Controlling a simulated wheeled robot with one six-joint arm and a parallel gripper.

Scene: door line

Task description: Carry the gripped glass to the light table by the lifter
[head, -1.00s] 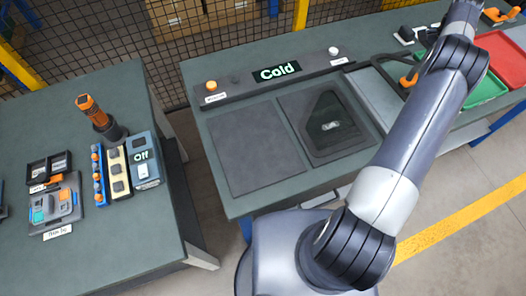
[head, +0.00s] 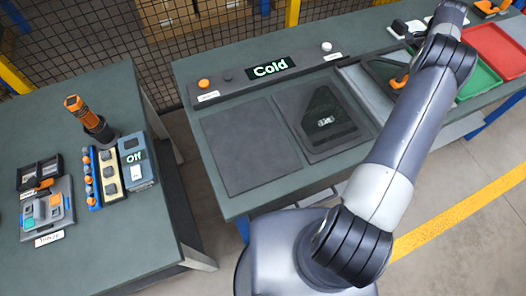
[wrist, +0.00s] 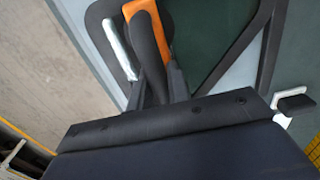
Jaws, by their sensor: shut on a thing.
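My gripper (wrist: 160,85) is shut on the orange-and-black lifter (wrist: 155,28) in the wrist view. Beyond it is the dark-framed, green-tinted glass (wrist: 262,45). In the head view the lifter's orange part (head: 399,82) shows beside my arm, with part of this glass (head: 378,70) over the pale light table (head: 352,77). My arm hides the rest, and my fingertips are hidden there. I cannot tell whether the glass touches the table.
Another dark triangular glass (head: 322,115) lies on a pad left of the light table, beside an empty dark pad (head: 248,147). Red (head: 497,48) and green (head: 476,80) trays are at right. The left bench holds an "Off" device (head: 136,165).

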